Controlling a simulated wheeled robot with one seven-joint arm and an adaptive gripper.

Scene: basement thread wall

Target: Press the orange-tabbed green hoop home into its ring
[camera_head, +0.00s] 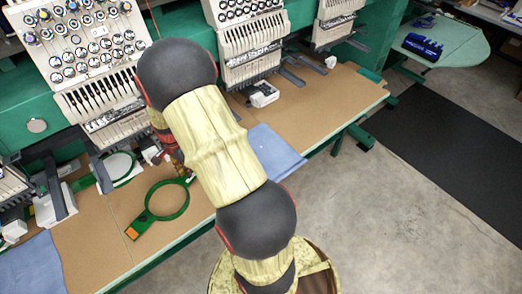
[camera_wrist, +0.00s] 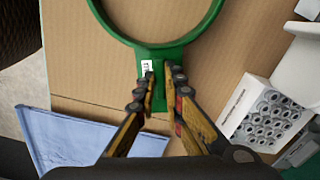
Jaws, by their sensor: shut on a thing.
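A green hoop (camera_head: 151,211) with an orange tab (camera_head: 132,233) is over the tan tabletop at the left in the head view, its tab toward the lower left. In the wrist view the green hoop (camera_wrist: 163,45) shows only in part, with a handle bearing a white label. My gripper (camera_wrist: 160,76) is shut on this handle, one finger on each side. In the head view my arm hides most of the gripper. A second green ring (camera_head: 132,176) with a white middle is farther back, by the machine. I cannot tell whether the held hoop touches the table.
Embroidery machine heads (camera_head: 100,60) with white arms reach over the back of the table (camera_head: 325,100). A blue cloth (camera_head: 272,152) lies right of my arm, another (camera_head: 35,270) at lower left. A white box (camera_wrist: 268,115) is close right of my gripper.

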